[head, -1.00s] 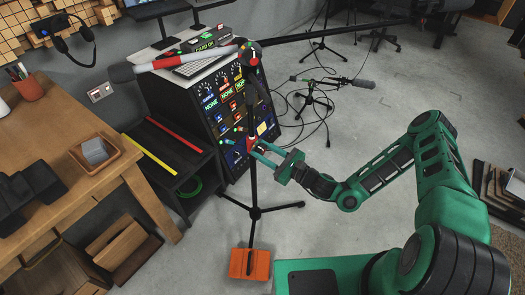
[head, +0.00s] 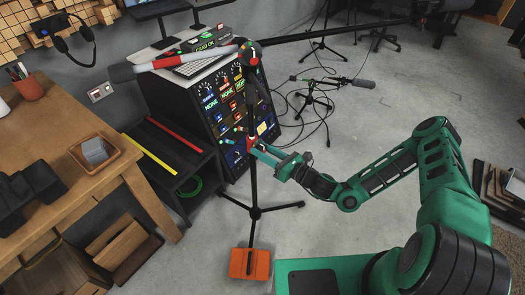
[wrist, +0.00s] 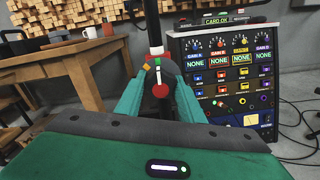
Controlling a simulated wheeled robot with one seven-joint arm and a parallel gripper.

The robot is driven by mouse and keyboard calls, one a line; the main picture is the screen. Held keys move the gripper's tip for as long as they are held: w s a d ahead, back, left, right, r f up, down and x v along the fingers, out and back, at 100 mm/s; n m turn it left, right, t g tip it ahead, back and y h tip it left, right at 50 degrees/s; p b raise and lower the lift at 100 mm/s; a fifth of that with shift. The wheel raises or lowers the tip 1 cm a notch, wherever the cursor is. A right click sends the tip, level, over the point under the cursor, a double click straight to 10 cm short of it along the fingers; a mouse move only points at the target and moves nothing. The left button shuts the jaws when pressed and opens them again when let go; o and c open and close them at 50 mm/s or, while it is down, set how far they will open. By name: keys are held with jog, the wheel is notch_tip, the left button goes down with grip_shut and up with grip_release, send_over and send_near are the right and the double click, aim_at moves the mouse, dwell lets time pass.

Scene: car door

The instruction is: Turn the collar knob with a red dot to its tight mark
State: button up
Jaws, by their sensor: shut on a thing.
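The collar knob (wrist: 160,89) with a red dot is on the upright black stand (head: 253,185). In the wrist view it sits between my two green fingers, with a white pointer line running up from the red dot. Small coloured marks (wrist: 157,63), orange, green and red, show just above it. My gripper (wrist: 160,97) is shut on the knob from both sides. In the head view my gripper (head: 257,146) reaches the stand from the right, and its fingers hide most of the knob. Which coloured mark is the tight one cannot be told.
A rack (head: 225,110) with several dials stands behind the stand. A long boom (head: 340,34) crosses above, with a second jointed collar (head: 249,55) higher up. An orange weight (head: 249,262) lies at the stand's foot. A wooden table (head: 75,135) is at left.

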jog(key=o, duration=1.1)
jog(key=shift+w+d, duration=0.2)
jog(key=shift+s+a, duration=0.1)
jog(key=v, duration=1)
jog(key=shift+s+d, duration=0.25)
jog(key=shift+d, duration=0.05)
